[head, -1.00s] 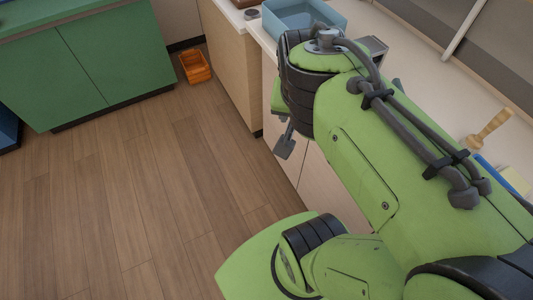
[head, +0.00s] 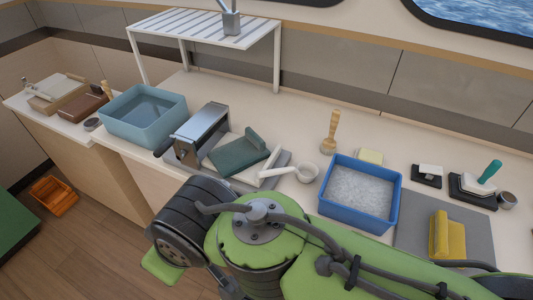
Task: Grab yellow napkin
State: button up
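A yellow folded cloth-like thing (head: 453,243), which looks like the napkin, stands on a grey mat (head: 410,215) at the right of the counter in the head view. My green arm crosses the foreground, in front of the mat's near edge. My gripper (head: 229,286) shows only in part at the bottom edge, low in front of the counter, far left of the yellow cloth. Its fingers are mostly hidden behind my arm and the frame edge, so whether it is open cannot be seen.
A blue tub of foamy water (head: 326,204) stands left of the mat. A slatted rack (head: 207,30) stands behind.

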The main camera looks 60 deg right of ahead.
aim_at(447, 238)
jog(key=z, duration=4.4)
jog(key=i+l+u, duration=0.15)
jog(key=l+u, duration=0.15)
jog(key=u, duration=0.35)
jog(key=l+u, duration=0.35)
jog(key=u, duration=0.3)
jog(key=l+u, duration=0.4)
jog(key=u, duration=0.25)
jog(key=l+u, duration=0.35)
jog(key=u, duration=0.3)
jog(key=k+l+u, duration=0.2)
jog(key=u, duration=0.45)
jog(key=k+l+u, duration=0.2)
jog(key=u, duration=0.45)
jog(key=k+u, duration=0.3)
jog(key=u, duration=0.35)
jog(key=k+u, duration=0.25)
jog(key=u, duration=0.4)
